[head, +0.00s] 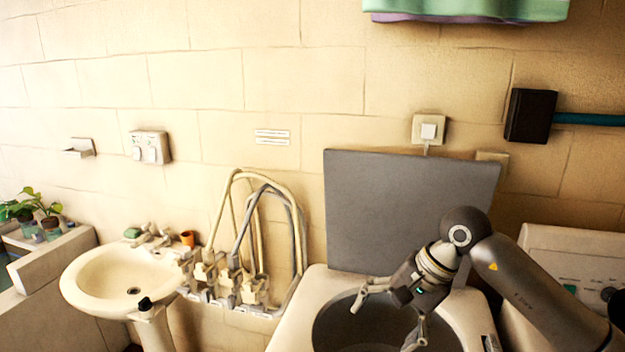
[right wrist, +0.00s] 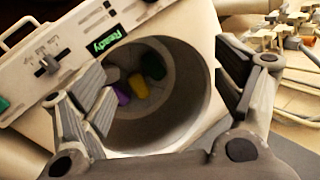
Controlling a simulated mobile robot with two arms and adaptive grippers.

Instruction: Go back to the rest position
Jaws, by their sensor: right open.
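My right gripper (head: 386,322) is open and empty, with its fingers spread over the round opening of the washing machine (head: 300,325). In the right wrist view my gripper (right wrist: 163,92) shows spread fingers on both sides of the drum (right wrist: 188,112). Inside the drum lie a purple item (right wrist: 121,93), a yellow item (right wrist: 138,86) and a green item (right wrist: 153,65), apart from the fingers. The machine's grey lid (head: 400,205) stands raised against the wall. My left gripper is in neither view.
A cream washbasin (head: 95,290) stands at the left, with an orange cup (head: 187,238) and green soap (head: 132,233) on its back edge. Hoses and taps (head: 235,275) sit between basin and machine. A control panel (head: 575,265) is at the right. Green cloth (head: 465,8) hangs above.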

